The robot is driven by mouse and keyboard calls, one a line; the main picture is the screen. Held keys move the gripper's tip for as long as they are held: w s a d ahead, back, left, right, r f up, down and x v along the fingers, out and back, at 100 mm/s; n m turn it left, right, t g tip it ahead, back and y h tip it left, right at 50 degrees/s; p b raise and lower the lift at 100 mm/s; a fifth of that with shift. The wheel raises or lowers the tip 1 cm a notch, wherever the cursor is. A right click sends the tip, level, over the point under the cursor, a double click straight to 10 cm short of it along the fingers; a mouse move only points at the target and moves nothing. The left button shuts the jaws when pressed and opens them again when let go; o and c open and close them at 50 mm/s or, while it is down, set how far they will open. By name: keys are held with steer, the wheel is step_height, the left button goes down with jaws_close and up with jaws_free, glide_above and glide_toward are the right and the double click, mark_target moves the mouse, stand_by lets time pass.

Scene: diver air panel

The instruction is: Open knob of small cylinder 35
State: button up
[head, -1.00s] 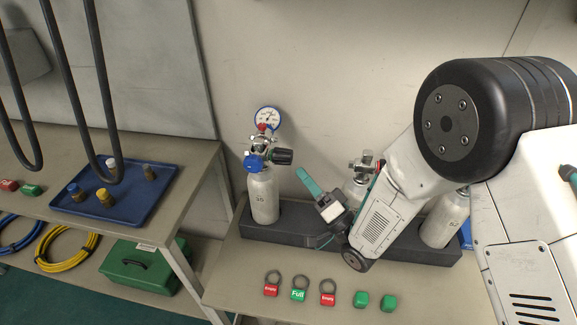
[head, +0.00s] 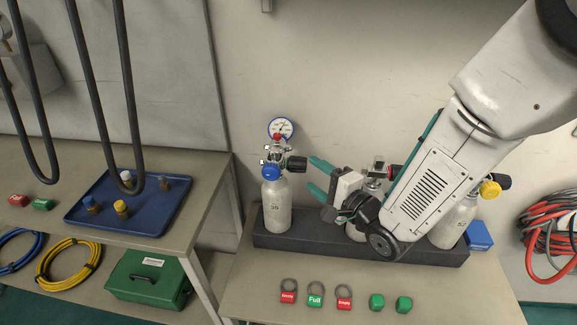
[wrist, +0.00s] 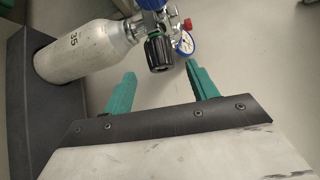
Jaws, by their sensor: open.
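Small cylinder 35 (head: 277,206) is a white bottle standing upright in the left end of a dark rack (head: 330,243). It also shows in the wrist view (wrist: 78,55), with "35" on its shoulder. Its black and green knob (head: 296,164) points right from the valve, below a pressure gauge (head: 281,128). In the wrist view the knob (wrist: 158,53) lies just beyond the fingertips, between their lines. My gripper (head: 312,177) has green fingers, open and empty, close to the right of the knob and apart from it. It also shows in the wrist view (wrist: 160,70).
Other cylinders stand in the rack, partly hidden by my arm; the right one (head: 455,222) has a yellow cap. Red and green tags (head: 315,300) and green blocks (head: 377,303) lie in front. A blue tray (head: 150,218) is on the left bench. Black hoses (head: 103,100) hang at left.

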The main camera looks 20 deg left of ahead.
mark_target(300, 166)
steer(key=x, duration=0.6)
steer(key=shift+a, duration=0.1)
steer(key=c, duration=1)
